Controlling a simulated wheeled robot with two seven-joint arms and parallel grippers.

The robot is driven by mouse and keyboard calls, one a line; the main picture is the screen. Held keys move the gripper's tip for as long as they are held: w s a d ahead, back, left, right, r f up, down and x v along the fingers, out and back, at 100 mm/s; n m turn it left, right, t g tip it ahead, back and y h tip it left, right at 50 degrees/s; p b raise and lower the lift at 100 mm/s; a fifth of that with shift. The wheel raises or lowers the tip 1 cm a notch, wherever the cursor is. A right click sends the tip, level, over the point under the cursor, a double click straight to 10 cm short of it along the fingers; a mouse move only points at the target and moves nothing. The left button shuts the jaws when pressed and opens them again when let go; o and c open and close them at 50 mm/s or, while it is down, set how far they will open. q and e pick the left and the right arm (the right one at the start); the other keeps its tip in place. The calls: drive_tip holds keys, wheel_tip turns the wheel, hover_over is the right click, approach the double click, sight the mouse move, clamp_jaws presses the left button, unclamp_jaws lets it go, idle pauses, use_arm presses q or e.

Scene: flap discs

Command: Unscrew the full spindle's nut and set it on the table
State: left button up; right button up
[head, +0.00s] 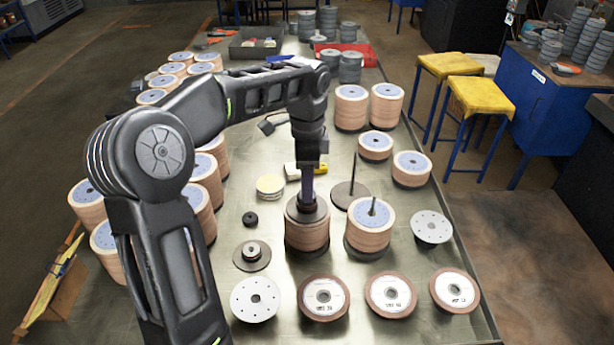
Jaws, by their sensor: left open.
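The full spindle (307,237) is a stack of tan flap discs with a dark round plate on top, standing near the middle of the table (400,270). My left gripper (307,203) points straight down over the centre of that plate. It is open, with its fingertips low around the spindle's top. The nut there is mostly hidden by the fingers, and I cannot tell whether they touch it. My right gripper is out of view.
Right of the full spindle stands another disc stack (369,232) with a bare rod, and behind it an empty spindle plate (350,193). A small black piece (250,220) and a flanged part (252,256) lie left. Flap discs (323,298) line the front.

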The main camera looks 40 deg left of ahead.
use_arm(q)
drive_tip(key=shift+f+b, duration=0.7)
drive_tip(key=shift+f, duration=0.8)
drive_tip(key=shift+r+m+p, duration=0.2)
drive_tip(key=shift+m+p, duration=0.5)
drive_tip(key=shift+m, duration=0.2)
drive_tip(key=m+p, duration=0.3)
drive_tip(key=m, duration=0.2)
drive_tip(key=shift+r, duration=0.1)
drive_tip(key=shift+m, duration=1)
drive_tip(key=shift+f+m, duration=0.3)
drive_tip(key=shift+m, duration=0.7)
drive_tip(key=m, duration=0.4)
